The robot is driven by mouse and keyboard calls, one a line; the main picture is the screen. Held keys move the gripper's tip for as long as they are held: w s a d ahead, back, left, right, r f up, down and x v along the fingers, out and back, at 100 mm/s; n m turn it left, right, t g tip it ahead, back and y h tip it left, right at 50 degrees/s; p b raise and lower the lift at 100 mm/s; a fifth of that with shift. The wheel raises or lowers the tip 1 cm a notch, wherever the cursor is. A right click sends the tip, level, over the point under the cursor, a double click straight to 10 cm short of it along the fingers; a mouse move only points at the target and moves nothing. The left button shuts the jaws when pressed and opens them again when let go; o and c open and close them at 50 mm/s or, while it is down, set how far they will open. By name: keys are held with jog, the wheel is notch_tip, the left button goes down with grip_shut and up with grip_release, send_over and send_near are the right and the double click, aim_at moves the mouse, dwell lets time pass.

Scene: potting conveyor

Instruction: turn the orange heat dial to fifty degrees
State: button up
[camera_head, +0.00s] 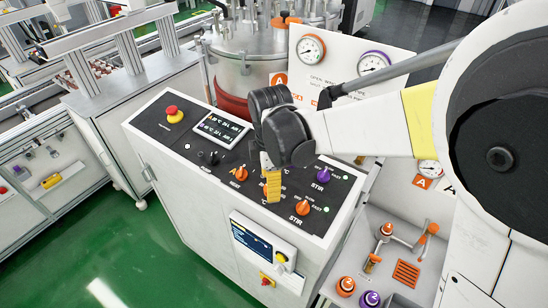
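The control panel (188,146) slopes on top of a white cabinet. My gripper (272,184) reaches over its right half and points down, with yellow fingertips just above or at the panel face. The fingertips look close together; whether they hold a knob cannot be seen.
An orange stir knob (303,208) and a purple stir knob (323,174) sit right of the gripper. A red emergency button (174,114) and a display (222,130) are left. A steel vessel (245,75) and a gauge board (345,58) stand behind.

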jog(key=shift+f, duration=0.9)
grip_shut()
